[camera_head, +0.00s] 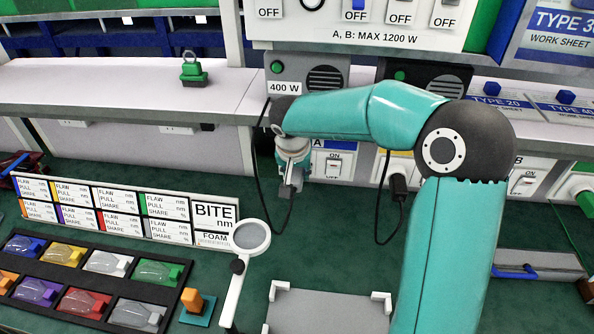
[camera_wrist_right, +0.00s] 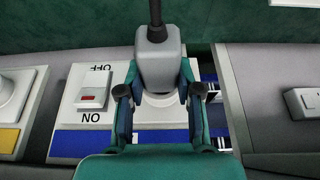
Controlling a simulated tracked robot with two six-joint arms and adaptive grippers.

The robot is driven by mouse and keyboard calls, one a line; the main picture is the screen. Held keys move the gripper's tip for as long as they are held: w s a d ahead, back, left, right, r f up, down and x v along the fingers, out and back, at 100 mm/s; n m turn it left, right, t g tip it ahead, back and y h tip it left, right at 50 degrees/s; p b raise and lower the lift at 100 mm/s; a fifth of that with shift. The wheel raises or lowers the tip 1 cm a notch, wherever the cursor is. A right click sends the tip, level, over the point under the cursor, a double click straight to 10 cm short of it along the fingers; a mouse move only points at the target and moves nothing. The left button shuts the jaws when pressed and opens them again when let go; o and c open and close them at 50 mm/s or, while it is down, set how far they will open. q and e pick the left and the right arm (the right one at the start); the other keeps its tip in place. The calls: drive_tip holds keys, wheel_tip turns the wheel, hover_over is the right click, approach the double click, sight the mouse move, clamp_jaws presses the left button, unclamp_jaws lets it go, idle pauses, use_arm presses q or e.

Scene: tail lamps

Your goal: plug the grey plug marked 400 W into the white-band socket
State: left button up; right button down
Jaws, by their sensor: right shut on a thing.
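My right gripper (camera_head: 290,180) hangs at the front of the socket row, by the panel marked A. In the right wrist view its fingers (camera_wrist_right: 160,98) are shut on a grey plug (camera_wrist_right: 160,58), with its dark cord running up. The plug is over a pale round socket (camera_wrist_right: 158,101) on a white panel with a blue band (camera_wrist_right: 82,146); whether its pins are in cannot be told. A black cord loops from the unit labelled 400 W (camera_head: 285,87) down toward the gripper. I cannot make out a white-band socket. My left gripper is out of view.
An ON/OFF switch (camera_wrist_right: 93,97) sits beside the plug. Another dark plug (camera_head: 397,186) with a hanging cord is at the panel to the right. A magnifier (camera_head: 250,236), a sign board (camera_head: 165,216) and a tray of lamps (camera_head: 82,288) stand on the green bench.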

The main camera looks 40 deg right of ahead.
sight(294, 182)
drive_tip(key=shift+s+a+f, duration=0.1)
drive_tip(key=shift+a, duration=0.1)
drive_tip(key=shift+s+a+b, duration=0.85)
drive_tip(key=shift+a+b, duration=0.15)
drive_tip(key=shift+b, duration=0.2)
drive_tip(key=shift+a, duration=0.1)
drive_tip(key=shift+s+a+b, duration=0.2)
drive_tip(key=shift+b, duration=0.15)
drive_tip(key=shift+s+a+b, duration=0.3)
drive_tip(key=shift+s+a, duration=0.15)
drive_tip(key=shift+a, duration=0.05)
idle(0.5)
